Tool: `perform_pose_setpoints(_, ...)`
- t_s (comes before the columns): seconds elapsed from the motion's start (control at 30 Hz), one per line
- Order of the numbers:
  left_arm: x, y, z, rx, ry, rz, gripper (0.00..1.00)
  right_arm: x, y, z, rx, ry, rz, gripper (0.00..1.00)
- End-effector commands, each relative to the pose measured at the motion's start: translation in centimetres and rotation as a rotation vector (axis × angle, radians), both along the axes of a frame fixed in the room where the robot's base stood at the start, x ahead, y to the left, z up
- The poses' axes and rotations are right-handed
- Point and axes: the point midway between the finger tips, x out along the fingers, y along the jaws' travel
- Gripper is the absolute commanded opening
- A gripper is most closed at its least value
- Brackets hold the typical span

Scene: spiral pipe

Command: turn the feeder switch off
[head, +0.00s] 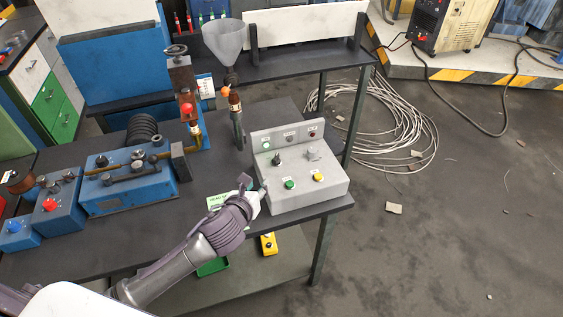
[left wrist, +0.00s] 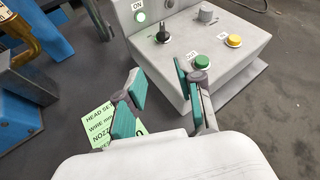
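A grey control box (head: 310,188) stands at the right end of the dark workbench. Its top carries a black knob (head: 277,158), a grey knob (head: 312,153), a green button (head: 289,184) and a yellow button (head: 318,177). I cannot read which one is the feeder switch. My left gripper (head: 254,186) is just left of the box's front corner; in the left wrist view (left wrist: 160,85) its fingers are apart and empty.
A green label sheet (left wrist: 104,130) lies on the bench under my left gripper. Blue machine units (head: 125,180) fill the bench's left side. Coiled cable (head: 385,130) lies on the floor at right.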

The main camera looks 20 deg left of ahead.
Motion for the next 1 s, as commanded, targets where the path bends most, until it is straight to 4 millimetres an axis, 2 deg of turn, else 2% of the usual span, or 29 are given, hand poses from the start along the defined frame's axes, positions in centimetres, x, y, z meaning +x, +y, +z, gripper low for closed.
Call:
perform_pose_setpoints(0.1,1.0,0.0,0.8,0.146,-0.041,-0.081,0.36,-0.6,0.3,-0.2,0.003,0.006,-0.004,0.0)
perform_pose_setpoints(0.27,2.0,0.0,0.8,0.195,-0.054,-0.106,0.36,-0.7,0.3,-0.2,0.003,0.008,-0.005,0.0)
perform_pose_setpoints(0.37,3.2,-0.1,0.4,0.191,-0.053,-0.104,0.36,-0.7,0.3,0.0,0.003,0.008,-0.004,0.0)
perform_pose_setpoints(0.8,10.9,-0.2,-2.9,0.187,-0.052,-0.103,0.36,-0.7,0.3,0.2,0.003,0.008,-0.004,0.0)
perform_pose_setpoints(1.0,13.1,-0.3,-3.9,0.187,-0.051,-0.103,0.36,-0.7,0.3,0.2,0.003,0.008,-0.004,0.0)
